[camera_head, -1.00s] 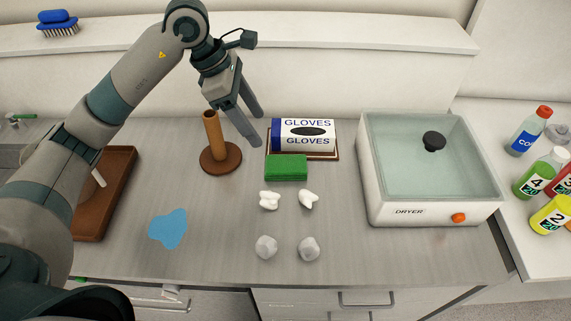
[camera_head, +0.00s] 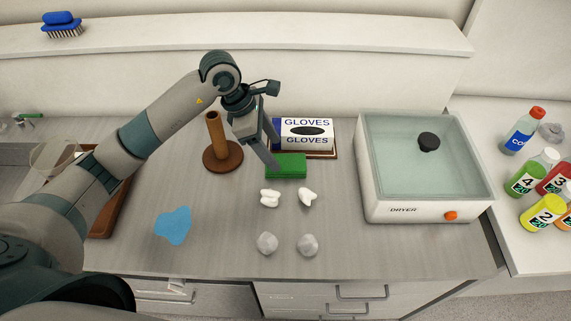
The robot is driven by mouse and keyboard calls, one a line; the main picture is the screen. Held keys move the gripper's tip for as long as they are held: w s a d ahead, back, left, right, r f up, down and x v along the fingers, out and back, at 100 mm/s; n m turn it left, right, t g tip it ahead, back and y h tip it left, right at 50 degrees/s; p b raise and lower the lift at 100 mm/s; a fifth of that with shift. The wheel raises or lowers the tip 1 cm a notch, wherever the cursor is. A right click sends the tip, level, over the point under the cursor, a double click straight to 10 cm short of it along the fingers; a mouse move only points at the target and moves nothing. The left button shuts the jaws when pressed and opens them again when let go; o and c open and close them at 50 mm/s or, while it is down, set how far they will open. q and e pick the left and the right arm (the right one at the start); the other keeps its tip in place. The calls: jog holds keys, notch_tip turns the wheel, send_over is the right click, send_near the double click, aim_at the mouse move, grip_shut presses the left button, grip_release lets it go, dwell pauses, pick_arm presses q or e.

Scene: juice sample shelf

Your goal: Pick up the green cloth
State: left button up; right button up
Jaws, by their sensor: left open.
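The green cloth (camera_head: 289,168) is a small folded block lying on the grey counter in front of the gloves box. My left gripper (camera_head: 275,155) reaches down from above at the cloth's left end. Its fingers are apart, one in front of the cloth's left edge and the other by the box's left side. They cover part of the cloth's left end. I cannot tell whether the fingers touch the cloth. My right gripper is not in view.
The gloves box (camera_head: 308,128) stands just behind the cloth. A wooden post on a round base (camera_head: 222,158) stands to the left. White pieces (camera_head: 270,198) and grey lumps (camera_head: 267,243) lie in front. A blue puddle-shaped piece (camera_head: 173,225) lies front left. The dryer (camera_head: 415,210) stands right.

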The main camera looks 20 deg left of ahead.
aim_at(282, 162)
pick_arm(q)
jog(key=shift+d+f+p, duration=0.15)
jog(key=shift+f+p, duration=0.05)
jog(key=shift+p, duration=0.2)
jog(key=shift+p+x, duration=0.75)
jog(key=shift+x, duration=0.05)
jog(key=shift+p+x, duration=0.55)
jog(key=shift+x, duration=0.95)
jog(key=shift+w, duration=0.2)
jog(key=c, duration=0.8)
